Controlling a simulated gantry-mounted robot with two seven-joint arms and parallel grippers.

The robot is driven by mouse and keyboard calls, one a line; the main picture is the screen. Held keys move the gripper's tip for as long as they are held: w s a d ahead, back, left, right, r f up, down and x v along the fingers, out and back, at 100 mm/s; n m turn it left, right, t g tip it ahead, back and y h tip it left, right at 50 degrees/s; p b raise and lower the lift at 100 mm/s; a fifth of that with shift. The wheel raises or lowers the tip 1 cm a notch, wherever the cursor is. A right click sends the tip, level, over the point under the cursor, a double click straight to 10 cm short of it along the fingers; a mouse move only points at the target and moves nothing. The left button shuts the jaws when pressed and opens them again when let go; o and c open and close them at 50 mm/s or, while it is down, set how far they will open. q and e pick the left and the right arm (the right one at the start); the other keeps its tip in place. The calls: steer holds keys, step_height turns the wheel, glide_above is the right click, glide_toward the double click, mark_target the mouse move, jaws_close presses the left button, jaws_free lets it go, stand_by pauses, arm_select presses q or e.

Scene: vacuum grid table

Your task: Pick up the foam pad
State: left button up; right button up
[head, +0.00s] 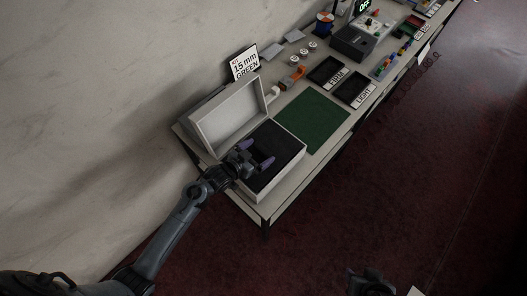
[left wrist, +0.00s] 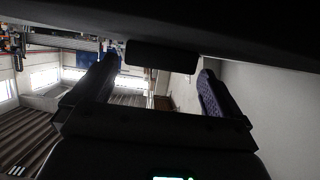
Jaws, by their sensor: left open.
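A dark foam pad (head: 281,137) appears to lie inside an open white box (head: 276,184) at the near end of the table; its lid (head: 228,118) stands raised behind. My left gripper (head: 262,153) is open, its two purple fingers apart over the box's dark inside. I cannot tell whether they touch the pad. In the left wrist view, the open fingers (left wrist: 157,88) frame a small dark block (left wrist: 161,56) under a broad dark surface; I cannot tell what these are. My right gripper (head: 370,284) shows partly at the bottom edge, away from the table; its jaws are unclear.
A green mat (head: 312,121) lies beside the box. A "15 mm GREEN" sign (head: 244,63) stands behind. Black trays marked "FIRM" (head: 327,72) and "LIGHT" (head: 356,91) and several small items lie farther along. A wall runs along the table's left side; dark red floor is right.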

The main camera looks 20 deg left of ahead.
arm_select(q)
steer(key=shift+w+d+f, duration=0.1)
steer(key=shift+w+f, duration=0.1)
steer(key=shift+w, duration=0.15)
steer(key=c, duration=0.8)
steer(key=shift+r, duration=0.15)
steer(key=shift+c, duration=0.2)
